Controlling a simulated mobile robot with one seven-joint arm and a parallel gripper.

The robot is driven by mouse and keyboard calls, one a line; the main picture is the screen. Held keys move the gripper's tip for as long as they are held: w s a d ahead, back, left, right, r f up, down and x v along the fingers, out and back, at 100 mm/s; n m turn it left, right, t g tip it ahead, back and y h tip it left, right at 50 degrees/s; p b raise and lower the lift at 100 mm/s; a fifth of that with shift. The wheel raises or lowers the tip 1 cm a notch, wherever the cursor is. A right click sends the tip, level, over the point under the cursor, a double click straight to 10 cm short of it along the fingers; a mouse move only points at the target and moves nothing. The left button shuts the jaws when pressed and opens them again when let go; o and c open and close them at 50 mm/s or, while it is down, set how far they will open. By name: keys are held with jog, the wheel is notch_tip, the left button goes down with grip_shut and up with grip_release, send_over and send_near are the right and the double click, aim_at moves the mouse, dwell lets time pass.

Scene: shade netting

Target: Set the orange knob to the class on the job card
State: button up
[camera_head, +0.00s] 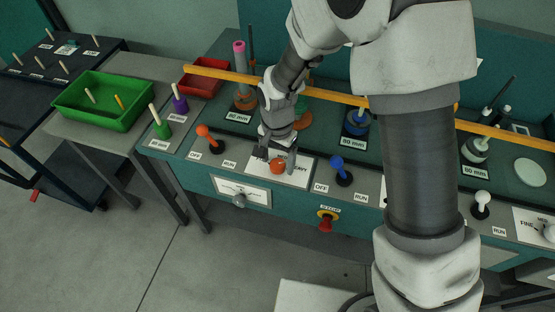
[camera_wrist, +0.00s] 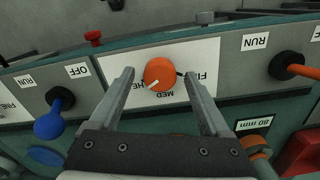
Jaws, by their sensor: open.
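The orange knob (camera_head: 277,165) sits on a white plate (camera_head: 299,172) on the bench's front panel. In the wrist view the knob (camera_wrist: 159,74) lies between the two fingers of my gripper (camera_wrist: 158,76), with a gap on each side. My gripper (camera_head: 275,155) is open and empty, directly over the knob. The plate's lettering reads MED below the knob, HE... to its left and FI... to its right, partly hidden by the fingers. A pale line on the knob points to the lower left, between MED and HE.... A readable job card cannot be made out.
An orange lever (camera_head: 205,133) and a blue lever (camera_head: 340,168) flank the plate. A yellow rail (camera_head: 225,75) runs behind. A red emergency-style knob (camera_head: 326,222) and a dial (camera_head: 240,200) are on the front face. A green tray (camera_head: 75,107) stands left. My arm hides part of the bench.

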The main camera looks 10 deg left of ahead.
grip_shut()
dwell(0.4)
jog(key=shift+n, duration=0.4)
jog(key=n, duration=0.4)
jog(key=shift+n, duration=0.3)
jog(key=n, duration=0.6)
jog(key=shift+n, duration=0.3)
grip_release()
